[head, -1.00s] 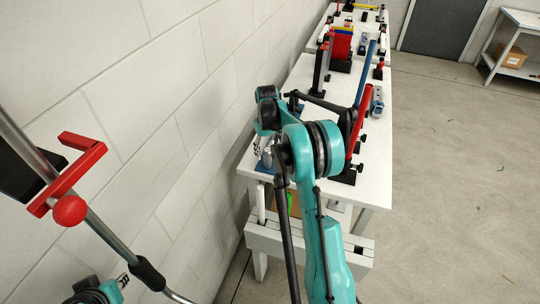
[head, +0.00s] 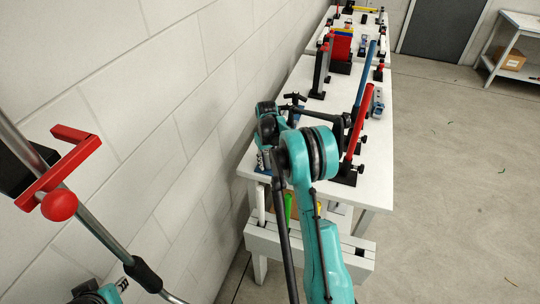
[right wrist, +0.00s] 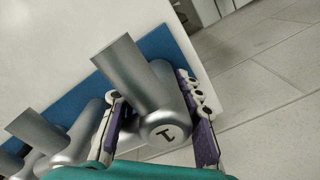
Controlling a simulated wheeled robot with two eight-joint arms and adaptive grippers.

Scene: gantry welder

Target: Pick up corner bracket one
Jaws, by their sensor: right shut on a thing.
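Corner bracket one is a grey metal piece (right wrist: 137,78) of joined round tubes, with a dark "1" on its end face, in the right wrist view. My right gripper (right wrist: 150,92), with purple-padded fingers, is shut on it, one finger on each side. The bracket is over or on a blue surface (right wrist: 167,44); I cannot tell whether it touches. In the head view my teal right arm reaches to the near left end of the white table and hides most of the gripper and bracket.
More grey brackets (right wrist: 80,130) lie close left of the held one. On the white table (head: 376,190) stand a red post (head: 358,122), a blue post (head: 366,72) and black uprights. A wall runs along the left. A red-handled metal bar (head: 70,165) is at left; open floor at right.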

